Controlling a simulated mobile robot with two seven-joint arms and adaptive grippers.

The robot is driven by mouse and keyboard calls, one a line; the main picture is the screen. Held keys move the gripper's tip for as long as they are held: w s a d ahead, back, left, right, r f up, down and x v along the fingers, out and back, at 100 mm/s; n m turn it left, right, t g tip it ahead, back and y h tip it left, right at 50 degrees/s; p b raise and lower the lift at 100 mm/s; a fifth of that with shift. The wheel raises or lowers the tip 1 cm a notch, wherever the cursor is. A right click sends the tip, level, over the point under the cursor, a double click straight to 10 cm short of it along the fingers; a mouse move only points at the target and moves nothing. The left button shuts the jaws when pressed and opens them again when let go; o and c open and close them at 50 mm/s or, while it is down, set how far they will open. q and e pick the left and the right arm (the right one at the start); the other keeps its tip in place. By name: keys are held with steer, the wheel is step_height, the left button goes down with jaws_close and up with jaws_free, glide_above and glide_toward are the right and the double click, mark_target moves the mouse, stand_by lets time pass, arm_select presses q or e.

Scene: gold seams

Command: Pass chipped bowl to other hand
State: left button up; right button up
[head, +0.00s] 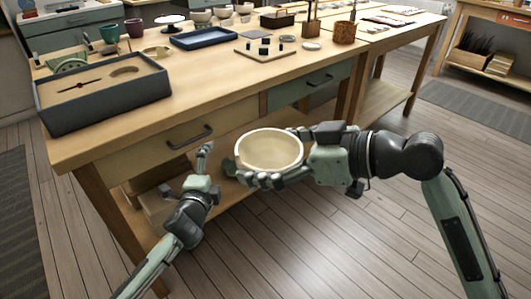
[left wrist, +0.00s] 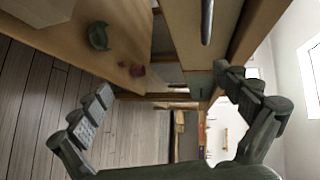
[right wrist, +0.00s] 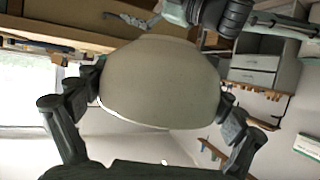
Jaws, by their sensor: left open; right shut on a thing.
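The chipped bowl (head: 270,150) is cream-coloured and held upright in front of the workbench in the head view. My right gripper (head: 285,155) is shut on it from the right, with fingers on its near and far sides. In the right wrist view the bowl (right wrist: 160,82) fills the space between the fingers. A chip in its rim cannot be made out. My left gripper (head: 218,165) is open and empty, just left of the bowl and apart from it. In the left wrist view, my left gripper (left wrist: 165,105) has its fingers spread wide with nothing between them.
The wooden workbench (head: 215,92) stands behind, with drawers and a lower shelf. On it are a dark grey box (head: 105,105), a blue tray (head: 204,36), a board with small dark blocks (head: 265,50) and a brown cup (head: 345,32). Open floor (head: 330,240) lies in front.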

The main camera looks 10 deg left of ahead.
arm_select(q)
steer(key=s+a+f+n+g+y, duration=0.1)
steer(key=s+a+f+n+g, duration=0.2)
steer(key=s+f, duration=0.35)
steer(key=s+a+f+n+g, duration=0.1)
steer(key=s+f+n+g, duration=0.2)
steer(key=s+f+n, duration=0.4)
steer(key=s+f+n+g, duration=0.2)
steer(key=s+f+g, duration=0.1)
steer(key=s+f, duration=0.3)
steer(key=s+f+n+g+h, duration=0.1)
steer(key=s+f, duration=0.4)
steer(key=s, duration=0.6)
steer(key=shift+f+n+g, duration=0.35)
steer(key=shift+n+g, duration=0.45)
steer(key=shift+g, duration=0.3)
